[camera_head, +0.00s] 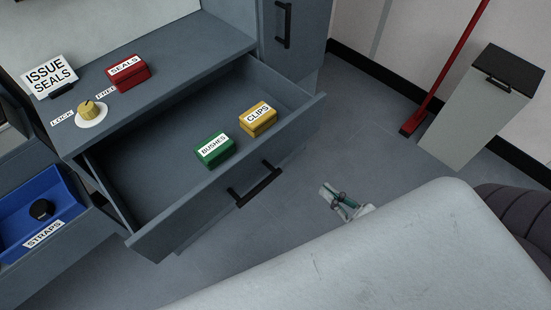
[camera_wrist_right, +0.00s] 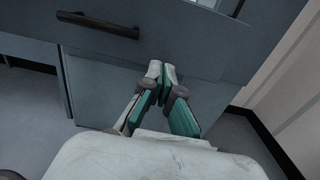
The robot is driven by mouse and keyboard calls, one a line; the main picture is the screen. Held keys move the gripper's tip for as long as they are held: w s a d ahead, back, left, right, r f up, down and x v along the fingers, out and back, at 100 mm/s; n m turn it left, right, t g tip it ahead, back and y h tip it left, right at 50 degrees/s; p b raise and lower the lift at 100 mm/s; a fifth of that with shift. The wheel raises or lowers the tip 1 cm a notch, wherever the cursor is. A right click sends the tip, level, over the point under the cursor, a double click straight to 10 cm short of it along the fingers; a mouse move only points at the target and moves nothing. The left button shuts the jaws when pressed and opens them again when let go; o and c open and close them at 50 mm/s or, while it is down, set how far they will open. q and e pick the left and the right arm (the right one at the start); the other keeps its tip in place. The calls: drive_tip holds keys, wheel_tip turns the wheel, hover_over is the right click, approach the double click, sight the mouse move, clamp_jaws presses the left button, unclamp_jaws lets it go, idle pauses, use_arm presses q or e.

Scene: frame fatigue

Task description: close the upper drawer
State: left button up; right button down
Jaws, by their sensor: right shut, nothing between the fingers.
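The upper drawer (camera_head: 150,244) of the grey cabinet stands pulled far out, its inside open to view. Its front carries a black bar handle (camera_head: 255,184), which also shows in the right wrist view (camera_wrist_right: 97,24). A green BUSHES box (camera_head: 214,150) and a yellow CLIPS box (camera_head: 258,119) sit inside it. My right gripper (camera_head: 326,188) is shut and empty, outside the drawer, right of the handle. In the right wrist view its fingertips (camera_wrist_right: 161,69) show before the grey front; I cannot tell whether they touch it. My left gripper is not in view.
On the cabinet top (camera_head: 190,45) are a red SEALS box (camera_head: 127,73), a yellow knob (camera_head: 92,110) and an ISSUE SEALS sign (camera_head: 49,75). A blue STRAPS tray (camera_head: 45,212) is at left. A grey bin (camera_head: 480,110) and red-handled broom (camera_head: 440,75) stand right.

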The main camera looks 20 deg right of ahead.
sight(278, 150)
drive_tip(key=p+x, duration=0.2)
drive_tip(key=x, duration=1)
drive_tip(key=shift+w+a+r+p, duration=0.2)
drive_tip(key=shift+w+p, duration=0.1)
drive_tip(key=shift+p, duration=0.1)
drive_tip(key=shift+w+a+f, duration=0.1)
drive_tip(key=shift+w+a, duration=0.1)
drive_tip(key=shift+w, duration=0.4)
drive_tip(key=shift+w, duration=0.1)
